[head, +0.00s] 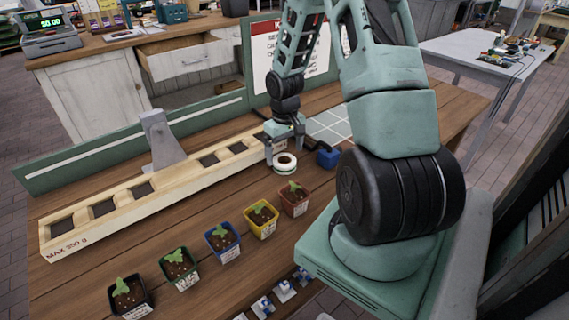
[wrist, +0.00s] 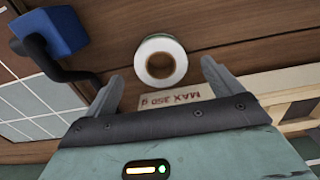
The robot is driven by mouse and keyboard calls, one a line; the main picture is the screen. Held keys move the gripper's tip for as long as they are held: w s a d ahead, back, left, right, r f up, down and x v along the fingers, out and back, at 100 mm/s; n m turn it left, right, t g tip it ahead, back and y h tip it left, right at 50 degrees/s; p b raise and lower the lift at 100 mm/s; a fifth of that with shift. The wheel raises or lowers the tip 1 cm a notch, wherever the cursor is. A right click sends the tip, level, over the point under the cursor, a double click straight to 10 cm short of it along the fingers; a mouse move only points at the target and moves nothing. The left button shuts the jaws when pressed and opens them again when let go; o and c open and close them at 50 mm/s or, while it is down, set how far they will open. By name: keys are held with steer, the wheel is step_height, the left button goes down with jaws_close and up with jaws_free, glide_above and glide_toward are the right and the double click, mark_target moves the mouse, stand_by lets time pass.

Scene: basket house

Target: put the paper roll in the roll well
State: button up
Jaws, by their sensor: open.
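The paper roll (head: 285,168) is a short white ring with a pale green edge. It stands with its hole facing up on the brown wooden table, just in front of the right end of the long wooden beam. In the wrist view the roll (wrist: 160,44) is just beyond the fingertips. My gripper (head: 284,150) is open and empty above the roll; its two fingers (wrist: 160,80) are spread to either side and apart from it. No place is marked as the roll well; the pale beam (head: 130,212) has several dark square wells.
A blue block (head: 327,157) with a black crank (wrist: 55,62) is close to the right of the roll. Several potted seedlings (head: 222,238) line the table's front. A grey post (head: 160,140) rises behind the beam. Pale tiles (head: 328,127) lie behind the block.

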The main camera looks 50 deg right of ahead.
mark_target(284, 164)
steer(key=shift+a+f, duration=0.1)
steer(key=shift+f, duration=1.3)
steer(key=c, duration=1.2)
